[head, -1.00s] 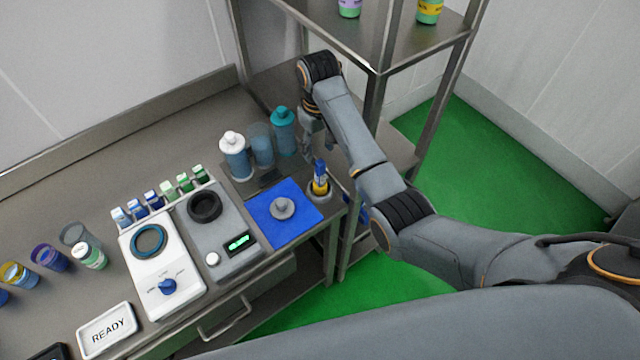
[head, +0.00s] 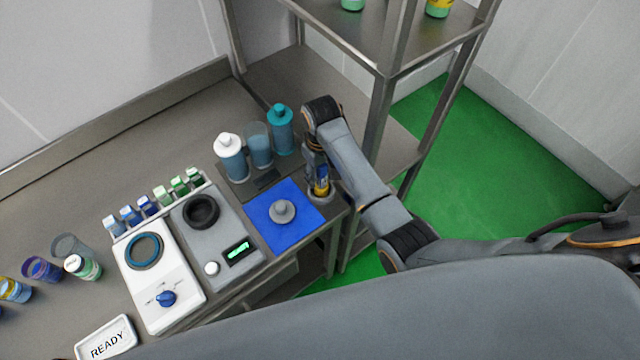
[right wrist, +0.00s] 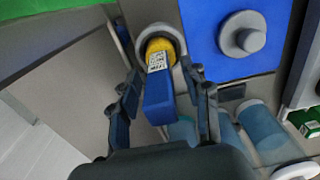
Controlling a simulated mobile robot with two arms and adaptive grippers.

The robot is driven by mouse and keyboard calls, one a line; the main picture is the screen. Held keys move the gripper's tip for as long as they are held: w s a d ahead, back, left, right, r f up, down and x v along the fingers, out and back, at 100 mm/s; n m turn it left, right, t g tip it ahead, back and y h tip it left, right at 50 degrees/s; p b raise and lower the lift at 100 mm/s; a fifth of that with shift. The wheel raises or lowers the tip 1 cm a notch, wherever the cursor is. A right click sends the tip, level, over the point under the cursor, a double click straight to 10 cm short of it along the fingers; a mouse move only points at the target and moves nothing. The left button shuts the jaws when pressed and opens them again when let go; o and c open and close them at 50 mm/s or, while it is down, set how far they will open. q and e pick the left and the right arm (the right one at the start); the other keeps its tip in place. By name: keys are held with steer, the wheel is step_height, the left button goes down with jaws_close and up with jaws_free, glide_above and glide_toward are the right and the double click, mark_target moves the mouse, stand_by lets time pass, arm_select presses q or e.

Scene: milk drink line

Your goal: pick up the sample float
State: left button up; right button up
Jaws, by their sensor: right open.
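The sample float, taken to be the yellow piece with a printed label and a blue top (right wrist: 159,88), stands in a round grey holder (right wrist: 171,35) at the table's right end. In the head view the float (head: 321,187) shows partly, behind my right gripper (head: 318,178). In the right wrist view my right gripper (right wrist: 164,84) is open, one finger on each side of the float. I cannot tell whether either finger touches it. My left gripper is not in view.
A blue mat (head: 262,232) with a grey knobbed disc (head: 282,211) lies left of the holder. Bottles, including a teal one (head: 281,132) and a white-capped one (head: 230,158), stand behind. A metal shelf post (head: 376,125) rises close to my right arm.

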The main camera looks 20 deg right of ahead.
steer(key=shift+s+r, duration=0.15)
steer(key=shift+s, duration=0.05)
steer(key=shift+c, duration=0.7)
steer(key=shift+s+r, duration=0.1)
steer(key=shift+s, duration=0.1)
steer(key=c, duration=0.3)
steer(key=shift+s, duration=0.1)
steer(key=c, duration=0.4)
jaws_close()
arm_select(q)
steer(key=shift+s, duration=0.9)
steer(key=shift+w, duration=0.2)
